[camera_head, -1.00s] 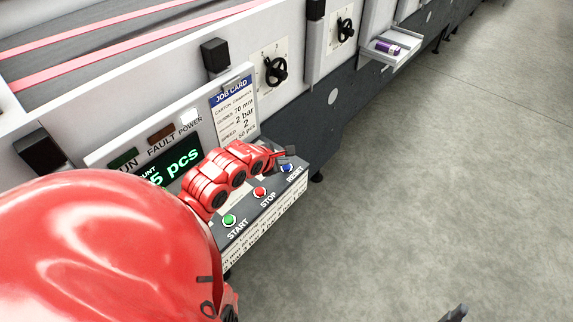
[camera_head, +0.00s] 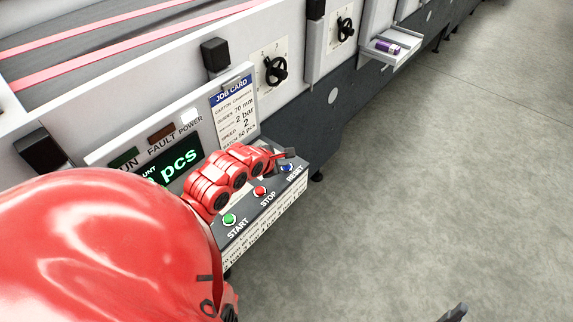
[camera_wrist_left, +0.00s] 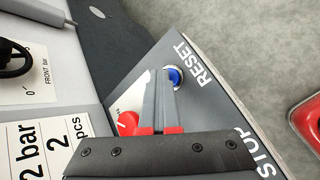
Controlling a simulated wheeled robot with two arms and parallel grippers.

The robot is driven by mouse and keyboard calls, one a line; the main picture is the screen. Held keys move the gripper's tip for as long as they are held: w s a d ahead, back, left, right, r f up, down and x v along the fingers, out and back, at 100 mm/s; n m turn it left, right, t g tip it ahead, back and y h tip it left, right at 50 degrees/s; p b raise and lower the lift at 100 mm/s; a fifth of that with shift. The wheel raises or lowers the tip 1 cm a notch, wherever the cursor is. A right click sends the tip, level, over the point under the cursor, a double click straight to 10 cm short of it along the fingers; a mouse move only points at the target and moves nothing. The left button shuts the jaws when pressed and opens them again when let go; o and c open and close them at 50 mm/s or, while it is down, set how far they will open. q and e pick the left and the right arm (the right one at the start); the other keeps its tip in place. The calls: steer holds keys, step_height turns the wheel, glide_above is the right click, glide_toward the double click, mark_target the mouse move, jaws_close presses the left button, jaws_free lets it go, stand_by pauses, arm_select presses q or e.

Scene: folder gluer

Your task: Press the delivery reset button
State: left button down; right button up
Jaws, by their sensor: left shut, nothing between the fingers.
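The blue reset button (camera_head: 287,168) sits at the right end of the sloped control panel, beside the RESET label. It also shows in the left wrist view (camera_wrist_left: 175,76). My left gripper (camera_head: 287,153) is shut and empty, with its tips over the panel just behind the blue button in the head view. In the left wrist view the closed fingers (camera_wrist_left: 163,90) reach to the button's edge and overlap part of it. I cannot tell whether they touch it.
The red stop button (camera_head: 260,192) and green start button (camera_head: 229,219) are on the same panel. A green display (camera_head: 178,163), partly hidden by my arm, and a job card (camera_head: 233,113) are behind. A dark tip, possibly my right gripper (camera_head: 455,313), shows at the bottom. Floor at right is clear.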

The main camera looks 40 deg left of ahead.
mark_target(283, 168)
stand_by(0.5)
arm_select(q)
steer(key=shift+r+p, duration=0.8)
steer(key=shift+p, duration=0.4)
step_height(283, 168, up, 5)
steer(key=p, duration=0.5)
steer(key=shift+r, duration=0.1)
stand_by(0.5)
